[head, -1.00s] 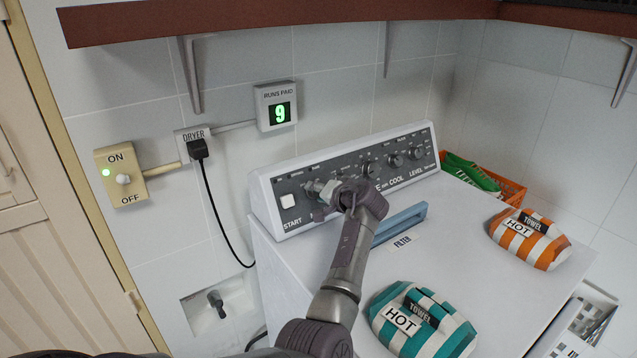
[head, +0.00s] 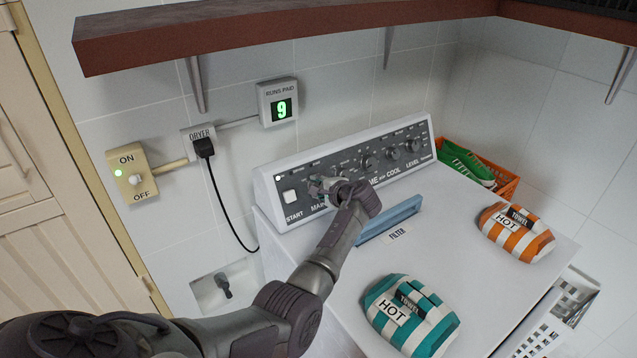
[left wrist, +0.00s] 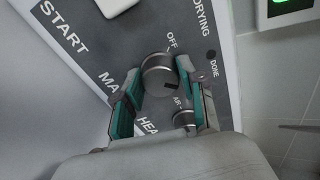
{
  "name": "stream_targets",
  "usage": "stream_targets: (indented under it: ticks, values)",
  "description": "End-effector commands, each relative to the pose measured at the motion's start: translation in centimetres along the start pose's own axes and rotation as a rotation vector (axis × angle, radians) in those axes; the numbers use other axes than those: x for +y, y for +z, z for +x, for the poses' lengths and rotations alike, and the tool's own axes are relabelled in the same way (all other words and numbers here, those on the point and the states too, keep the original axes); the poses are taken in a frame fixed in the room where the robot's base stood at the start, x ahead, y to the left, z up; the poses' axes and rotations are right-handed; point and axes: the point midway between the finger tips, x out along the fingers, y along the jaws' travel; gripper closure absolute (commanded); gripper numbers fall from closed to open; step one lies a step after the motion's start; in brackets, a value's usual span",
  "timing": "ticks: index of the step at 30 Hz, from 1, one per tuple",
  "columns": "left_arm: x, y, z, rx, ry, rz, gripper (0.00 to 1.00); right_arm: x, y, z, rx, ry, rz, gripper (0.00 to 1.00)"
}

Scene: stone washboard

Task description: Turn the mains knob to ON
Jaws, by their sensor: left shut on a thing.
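The mains knob (left wrist: 158,76) is a round grey knob on the dryer's dark control panel (head: 291,178), beside a label starting "MA". "OFF" is printed by its rim, and a dark mark shows on its face near one finger. My left gripper (left wrist: 160,92) is shut on this knob, with one teal-padded finger on each side. In the head view the same gripper (head: 322,187) reaches the panel right of the start button and hides most of the knob. The ON marking is not readable in the wrist view. My right gripper is not in view.
A neighbouring knob (left wrist: 185,119) lies close to one finger. A blue filter handle (head: 392,218) and striped teal (head: 408,318) and orange (head: 516,233) towels are on the dryer top (head: 460,210). A wall switch (head: 134,176) with a green light is at left.

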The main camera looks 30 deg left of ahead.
Motion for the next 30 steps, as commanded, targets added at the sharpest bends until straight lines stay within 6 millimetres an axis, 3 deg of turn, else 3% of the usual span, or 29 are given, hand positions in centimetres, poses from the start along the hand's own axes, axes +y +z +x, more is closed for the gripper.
stream_targets:
  ticks: [18, 19, 21, 23, 30]
  values:
    - [-0.05, -0.11, -0.05, 0.003, 0.000, 0.041, 0.94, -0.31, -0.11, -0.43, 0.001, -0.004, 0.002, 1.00]
    - [-0.05, -0.11, -0.05, 0.003, 0.000, 0.041, 0.56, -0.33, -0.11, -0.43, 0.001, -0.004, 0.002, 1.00]
    - [-0.05, -0.10, -0.05, 0.003, 0.000, 0.041, 0.44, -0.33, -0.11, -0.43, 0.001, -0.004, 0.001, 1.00]
    - [-0.04, -0.09, -0.05, 0.002, 0.001, 0.040, 0.34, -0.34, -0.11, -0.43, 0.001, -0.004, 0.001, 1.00]
    - [-0.02, -0.06, -0.03, 0.001, 0.001, 0.040, 0.34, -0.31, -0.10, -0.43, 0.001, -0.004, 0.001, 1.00]
